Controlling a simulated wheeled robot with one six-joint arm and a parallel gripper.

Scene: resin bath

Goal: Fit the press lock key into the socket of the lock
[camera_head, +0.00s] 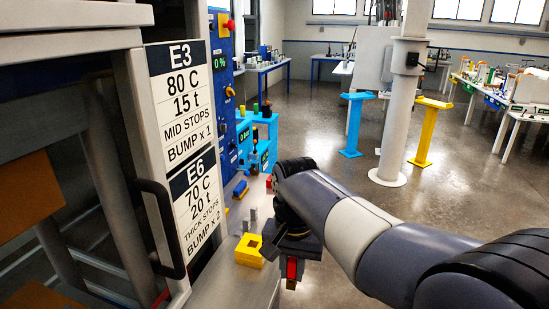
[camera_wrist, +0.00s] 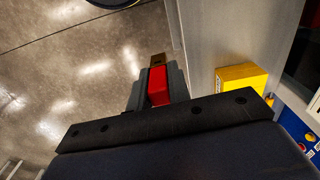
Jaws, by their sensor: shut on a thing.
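My gripper (camera_head: 291,258) hangs off the right edge of the grey bench in the head view, jaws pointing down. It is shut on a red piece, apparently the press lock key (camera_head: 292,270). In the wrist view the red key (camera_wrist: 158,86) sits between the dark fingers, with a brown part at its far end (camera_wrist: 158,60). A yellow block (camera_head: 240,252) with a dark opening in its top, apparently the lock with its socket, stands on the bench left of my gripper, apart from the key. It also shows in the wrist view (camera_wrist: 240,84), right of the key.
The grey bench (camera_head: 232,285) bears small grey pegs (camera_head: 249,220) and a blue-and-yellow piece (camera_head: 240,189) behind the lock. A press door with E3 and E6 signs (camera_head: 180,95) and a dark handle (camera_head: 163,228) stands left. Open floor (camera_head: 330,180) lies right.

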